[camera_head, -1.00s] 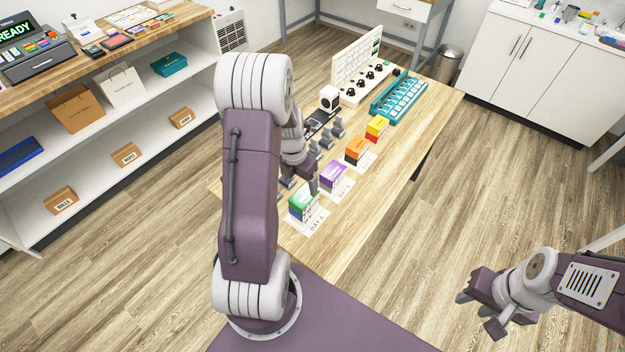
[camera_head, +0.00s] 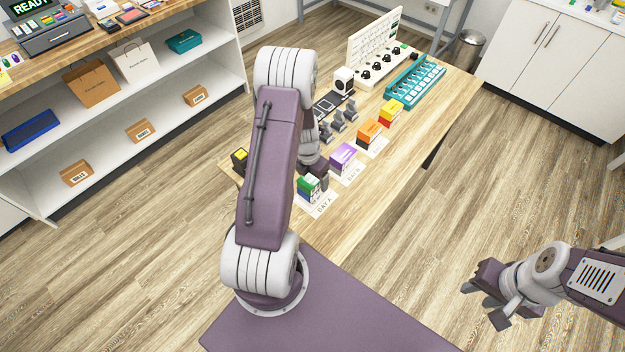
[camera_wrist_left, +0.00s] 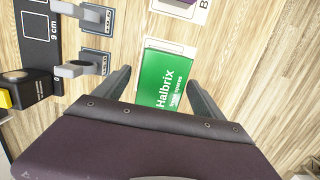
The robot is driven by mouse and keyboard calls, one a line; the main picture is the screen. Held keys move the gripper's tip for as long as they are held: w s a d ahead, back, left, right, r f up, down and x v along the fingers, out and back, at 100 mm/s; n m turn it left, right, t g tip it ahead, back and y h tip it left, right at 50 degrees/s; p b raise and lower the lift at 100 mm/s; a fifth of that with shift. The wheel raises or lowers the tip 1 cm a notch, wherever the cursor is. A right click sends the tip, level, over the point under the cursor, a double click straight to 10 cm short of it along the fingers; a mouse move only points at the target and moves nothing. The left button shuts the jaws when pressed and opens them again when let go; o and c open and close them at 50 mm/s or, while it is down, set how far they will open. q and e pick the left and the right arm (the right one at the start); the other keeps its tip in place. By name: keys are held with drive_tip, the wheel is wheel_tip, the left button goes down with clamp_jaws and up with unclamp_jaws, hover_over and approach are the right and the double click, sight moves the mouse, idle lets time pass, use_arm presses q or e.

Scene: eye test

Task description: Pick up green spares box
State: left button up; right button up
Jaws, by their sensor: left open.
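The green spares box (camera_head: 308,187) stands on its BAY A card near the front end of the wooden table. In the left wrist view its green top, lettered "Halbrix" (camera_wrist_left: 162,78), shows between the two fingers. My left gripper (camera_wrist_left: 160,92) is open, with one finger on either side of the box. Whether the fingers touch it is not clear. In the head view my left gripper (camera_head: 316,174) is at the box and partly hidden behind my own arm. My right gripper (camera_head: 485,302) hangs open and empty over the floor at the right.
A purple box (camera_head: 343,156), an orange box (camera_head: 369,131) and a yellow-red box (camera_head: 391,114) stand in a row beyond. Grey clamp-like pieces (camera_head: 338,124) line the table's left side. A yellow-black object (camera_head: 240,160) sits at its left edge. The table's right side is clear.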

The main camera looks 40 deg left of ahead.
use_arm(q)
drive_tip(key=c, duration=1.5)
